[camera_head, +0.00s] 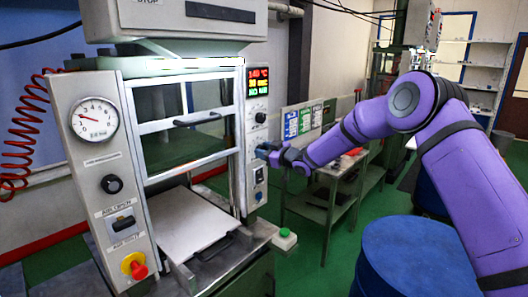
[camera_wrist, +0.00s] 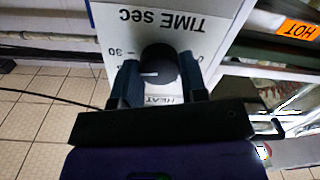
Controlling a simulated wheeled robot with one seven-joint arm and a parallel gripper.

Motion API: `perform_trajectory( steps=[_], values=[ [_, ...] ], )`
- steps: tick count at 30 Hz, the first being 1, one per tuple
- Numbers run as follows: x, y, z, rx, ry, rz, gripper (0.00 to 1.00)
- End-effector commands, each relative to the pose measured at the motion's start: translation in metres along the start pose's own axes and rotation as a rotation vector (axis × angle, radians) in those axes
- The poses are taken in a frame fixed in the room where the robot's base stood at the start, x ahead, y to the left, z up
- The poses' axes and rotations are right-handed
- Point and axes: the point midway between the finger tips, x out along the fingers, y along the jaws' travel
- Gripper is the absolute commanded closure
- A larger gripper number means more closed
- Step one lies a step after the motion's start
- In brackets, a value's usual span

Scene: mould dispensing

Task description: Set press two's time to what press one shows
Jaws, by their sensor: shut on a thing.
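A press (camera_head: 185,120) fills the left half of the head view. Its right-hand panel carries a small display (camera_head: 258,81) with a red, a yellow and a green line; the red line looks like 140, the others are hard to read. My gripper (camera_head: 265,150) is at this panel, below the upper black knob (camera_head: 260,117). In the wrist view my gripper (camera_wrist: 160,78) has its two fingers shut on the sides of a dark round time knob (camera_wrist: 161,62). The label "TIME sec" (camera_wrist: 160,20) appears upside down.
A round gauge (camera_head: 95,120) and a red-and-yellow stop button (camera_head: 135,266) are on the press's left panel. A blue drum (camera_head: 415,255) stands at the lower right. A metal table (camera_head: 325,200) with cards is behind my arm. Green floor is open between them.

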Motion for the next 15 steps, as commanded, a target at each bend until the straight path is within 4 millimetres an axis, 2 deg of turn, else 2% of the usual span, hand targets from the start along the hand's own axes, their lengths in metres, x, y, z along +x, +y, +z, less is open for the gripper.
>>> perform_trajectory(
  steps=[6, 15],
  values=[
    [-0.0011, 0.0002, 0.0031, 0.107, -0.002, -0.002, 0.84],
    [-0.0007, -0.0004, 0.0028, 0.168, 0.0, -0.003, 0.84]
  ],
)
